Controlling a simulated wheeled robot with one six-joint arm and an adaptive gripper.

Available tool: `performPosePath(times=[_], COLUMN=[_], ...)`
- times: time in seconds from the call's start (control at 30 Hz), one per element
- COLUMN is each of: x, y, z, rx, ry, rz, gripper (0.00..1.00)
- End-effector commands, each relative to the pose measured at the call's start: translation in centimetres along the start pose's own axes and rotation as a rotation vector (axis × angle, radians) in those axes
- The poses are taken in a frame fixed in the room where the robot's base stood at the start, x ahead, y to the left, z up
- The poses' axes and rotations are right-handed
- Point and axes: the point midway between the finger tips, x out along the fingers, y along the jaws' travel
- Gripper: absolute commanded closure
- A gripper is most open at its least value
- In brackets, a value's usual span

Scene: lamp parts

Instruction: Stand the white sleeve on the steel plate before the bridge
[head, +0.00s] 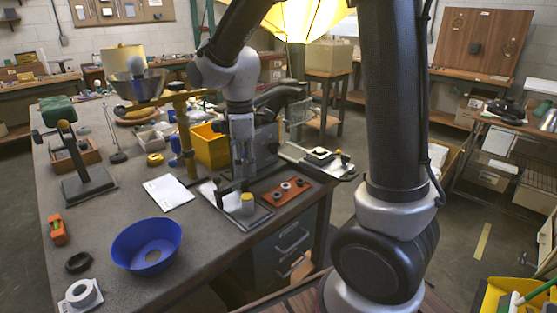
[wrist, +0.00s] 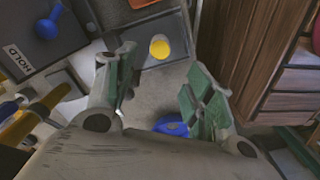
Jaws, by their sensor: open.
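A small whitish cylinder with a yellow top (head: 248,203), which looks like the white sleeve, stands upright on a dark grey plate (head: 262,217) near the table's right edge. In the wrist view its round yellow top (wrist: 160,47) shows on the grey plate (wrist: 184,48). My gripper (head: 232,190) is open and points down just left of the cylinder. In the wrist view my fingers (wrist: 162,88) are wide apart with nothing between them; the cylinder lies beyond them, clear of both. I cannot tell for sure which part is the bridge.
A brown board with dark rings (head: 285,191) lies right of the plate. A yellow bin (head: 209,147) and a yellow post (head: 184,135) stand behind.

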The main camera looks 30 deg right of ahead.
Motion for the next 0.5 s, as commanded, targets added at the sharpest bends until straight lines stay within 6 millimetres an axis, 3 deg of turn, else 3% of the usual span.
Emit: performPosePath(times=[0.17,0.27,0.4,0.5], x=[-2.2,-5.2,-8.9,-10.4], y=[-0.6,-2.0,-5.7,-8.7], z=[2.2,5.6,11.4,14.8], rx=[0.115,0.305,0.649,0.879], ry=[0.024,0.064,0.143,0.202], rz=[0.031,0.074,0.143,0.183], gripper=[0.47,0.47,0.47,0.47])
